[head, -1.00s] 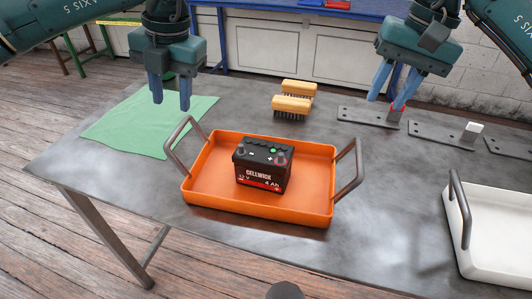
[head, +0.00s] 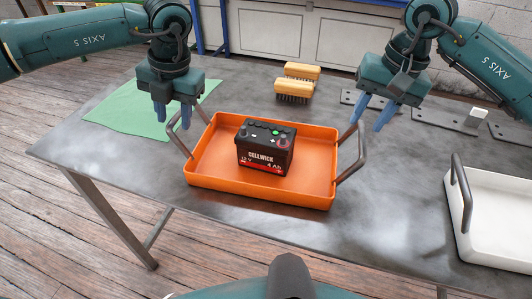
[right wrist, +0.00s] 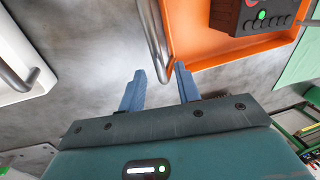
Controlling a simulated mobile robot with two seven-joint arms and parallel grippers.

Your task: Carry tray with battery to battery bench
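The orange tray (head: 212,176) lies on the grey metal table with a dark bar handle at each short end. The black battery (head: 265,147) stands upright in it, marked Cellwick. My left gripper (head: 173,112) is open above the left handle (head: 178,137), its fingers close to the handle's top. My right gripper (head: 372,112) is open near the right handle (head: 353,155). In the right wrist view, the right gripper's fingers (right wrist: 160,92) are apart with nothing held, and the handle (right wrist: 152,40) lies just beyond them. Whether either gripper touches a handle cannot be told.
A white tray (head: 502,262) with a handle stands at the right edge of the table. Two brushes (head: 296,83) and metal plates (head: 440,122) lie behind the orange tray. A green cloth (head: 115,117) lies to the left.

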